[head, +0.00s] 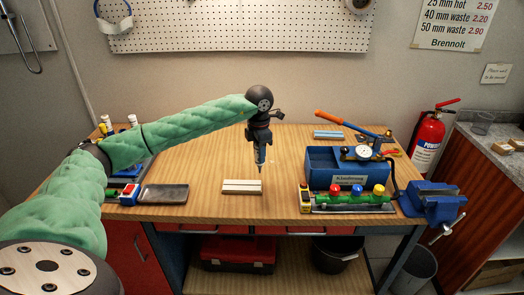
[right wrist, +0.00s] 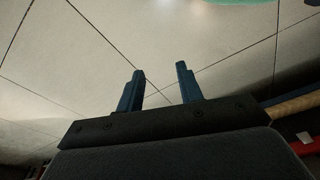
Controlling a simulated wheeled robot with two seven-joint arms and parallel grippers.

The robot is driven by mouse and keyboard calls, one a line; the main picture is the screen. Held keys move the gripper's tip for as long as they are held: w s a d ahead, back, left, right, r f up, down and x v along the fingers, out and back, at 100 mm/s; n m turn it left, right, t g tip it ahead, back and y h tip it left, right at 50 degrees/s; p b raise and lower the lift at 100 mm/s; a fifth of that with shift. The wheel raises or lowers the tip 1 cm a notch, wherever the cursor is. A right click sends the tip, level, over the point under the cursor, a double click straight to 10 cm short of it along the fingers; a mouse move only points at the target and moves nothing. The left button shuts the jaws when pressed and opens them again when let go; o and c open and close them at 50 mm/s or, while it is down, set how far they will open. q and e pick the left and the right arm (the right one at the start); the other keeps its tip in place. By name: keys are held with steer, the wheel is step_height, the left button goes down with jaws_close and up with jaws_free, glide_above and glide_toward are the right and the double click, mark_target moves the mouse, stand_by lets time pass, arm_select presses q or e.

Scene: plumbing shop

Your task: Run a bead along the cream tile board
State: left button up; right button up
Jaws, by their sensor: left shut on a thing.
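The cream tile board (head: 242,187) lies flat near the front edge of the wooden bench, with a darker line running along its length. My left gripper (head: 260,146) points down above the board's right part. It is shut on a dark tool with a thin nozzle (head: 260,165), largely hidden by the gripper. The tip is close to the board's right end; I cannot tell whether it touches. My right gripper (right wrist: 160,88) shows only in the right wrist view, with its two blue fingers apart and nothing between them.
A blue box (head: 336,179) with a gauge and orange-handled pump stands right of the board, behind a rack of coloured knobs (head: 352,202). A blue vise (head: 432,203) sits at the bench's right corner. A grey tray (head: 164,194) lies left. Bench around the board is clear.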

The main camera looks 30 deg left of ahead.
mark_target(259, 164)
arm_select(q)
steer(key=shift+f, duration=1.05)
steer(key=shift+s+f+b, duration=0.1)
steer(key=shift+f+b, duration=0.2)
steer(key=shift+f, duration=0.45)
steer(key=o, duration=0.5)
steer(key=shift+c, duration=1.2)
steer(key=shift+f, duration=0.1)
arm_select(e)
steer(key=shift+a+r, duration=0.65)
steer(key=shift+a, duration=0.05)
arm_select(q)
steer(key=shift+f+b, duration=0.2)
steer(key=shift+b, duration=0.3)
arm_select(e)
steer(key=shift+d+f, duration=0.1)
steer(key=shift+f, duration=0.2)
arm_select(q)
steer(key=shift+f+b, duration=0.55)
steer(key=shift+b, duration=0.3)
arm_select(e)
steer(key=shift+f, duration=0.85)
